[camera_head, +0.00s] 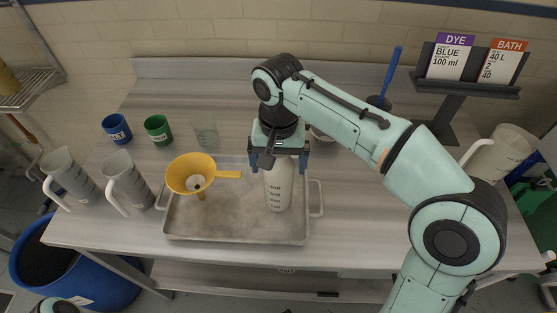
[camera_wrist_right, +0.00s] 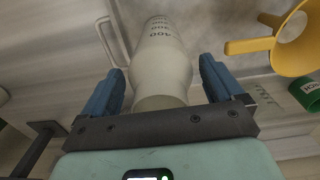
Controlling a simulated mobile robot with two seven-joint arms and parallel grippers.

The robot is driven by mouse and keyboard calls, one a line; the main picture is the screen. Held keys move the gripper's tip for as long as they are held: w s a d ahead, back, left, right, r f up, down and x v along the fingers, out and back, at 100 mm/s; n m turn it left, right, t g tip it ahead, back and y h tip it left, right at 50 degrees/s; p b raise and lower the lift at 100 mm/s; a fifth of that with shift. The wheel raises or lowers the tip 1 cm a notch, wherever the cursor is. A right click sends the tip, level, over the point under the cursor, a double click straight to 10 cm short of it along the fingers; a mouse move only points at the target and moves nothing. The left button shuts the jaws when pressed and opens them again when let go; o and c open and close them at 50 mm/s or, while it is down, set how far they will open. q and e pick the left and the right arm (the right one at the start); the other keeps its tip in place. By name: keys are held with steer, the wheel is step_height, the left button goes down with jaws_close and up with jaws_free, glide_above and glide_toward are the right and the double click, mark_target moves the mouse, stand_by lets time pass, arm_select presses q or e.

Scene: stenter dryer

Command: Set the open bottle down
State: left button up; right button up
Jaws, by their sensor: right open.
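The open bottle (camera_head: 279,188) is whitish with dark markings and stands upright in the right part of the metal tray (camera_head: 240,237). My right gripper (camera_head: 279,168) is at the bottle's upper part, with one blue finger on each side. In the right wrist view the bottle (camera_wrist_right: 163,65) lies between the two open fingers (camera_wrist_right: 160,88), with a gap visible on both sides. The bottle's mouth is hidden behind the gripper in both views. My left gripper does not show.
A yellow funnel (camera_head: 190,174) is over the tray's left part. Two white jugs (camera_head: 128,181) (camera_head: 70,176), a blue cup (camera_head: 117,129), a green cup (camera_head: 158,130) and a clear glass (camera_head: 206,132) stand left. A card stand (camera_head: 465,88) and another jug (camera_head: 500,152) are right.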

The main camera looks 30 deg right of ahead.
arm_select(q)
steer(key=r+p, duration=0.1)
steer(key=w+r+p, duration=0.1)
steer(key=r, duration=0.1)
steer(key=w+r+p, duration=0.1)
steer(key=p, duration=0.1)
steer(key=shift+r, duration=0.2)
arm_select(e)
step_height(320, 180, up, 12)
steer(key=shift+r, duration=0.15)
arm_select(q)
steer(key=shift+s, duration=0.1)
